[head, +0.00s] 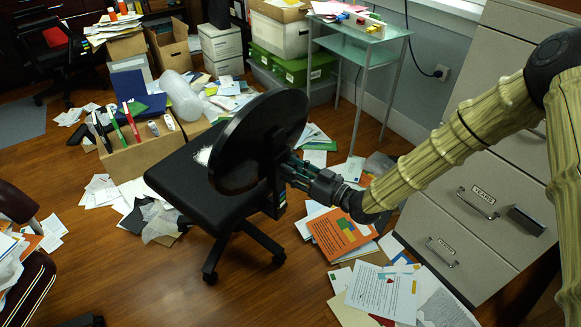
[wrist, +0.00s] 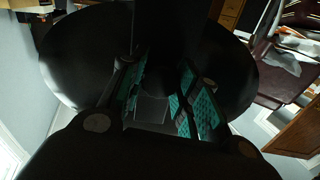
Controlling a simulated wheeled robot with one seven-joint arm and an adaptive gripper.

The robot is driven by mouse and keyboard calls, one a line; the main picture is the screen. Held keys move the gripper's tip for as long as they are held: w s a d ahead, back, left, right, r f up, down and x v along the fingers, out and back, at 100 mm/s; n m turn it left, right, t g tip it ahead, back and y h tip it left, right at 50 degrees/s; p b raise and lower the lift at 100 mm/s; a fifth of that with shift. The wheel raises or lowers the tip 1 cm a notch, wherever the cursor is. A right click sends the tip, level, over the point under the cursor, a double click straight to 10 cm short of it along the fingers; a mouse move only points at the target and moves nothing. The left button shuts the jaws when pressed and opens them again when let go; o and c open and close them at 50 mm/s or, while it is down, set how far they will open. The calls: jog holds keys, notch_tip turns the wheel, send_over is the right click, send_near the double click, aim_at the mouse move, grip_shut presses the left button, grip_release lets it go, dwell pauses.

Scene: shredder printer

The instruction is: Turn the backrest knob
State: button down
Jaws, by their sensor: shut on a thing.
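A black office chair (head: 190,186) stands on the wooden floor in the middle of the head view. Its round backrest (head: 262,135) faces left, and the back of it fills much of the wrist view (wrist: 75,60). My gripper (head: 287,172) reaches in from the right behind the backrest, at the chair's back support. In the wrist view my gripper (wrist: 160,95) has its teal-padded fingers on either side of a dark part under the backrest. The backrest knob cannot be made out clearly; it is dark and mostly hidden between the fingers.
Papers and an orange booklet (head: 340,234) litter the floor under my arm. A filing cabinet (head: 476,190) stands at the right. A glass side table (head: 362,38) is behind. A cardboard box (head: 140,150) with binders stands left of the chair. Bare floor lies front left.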

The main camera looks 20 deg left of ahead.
jog(key=m+p, duration=0.2)
jog(key=m, duration=0.2)
jog(key=shift+r, duration=0.15)
jog(key=shift+m, duration=1.4)
jog(key=shift+p, duration=0.35)
jog(key=m+p, duration=0.1)
jog(key=m, duration=0.4)
jog(key=shift+m, duration=1.5)
jog(key=m, duration=0.3)
jog(key=shift+m, duration=0.3)
jog(key=m, duration=0.4)
jog(key=shift+m, duration=0.3)
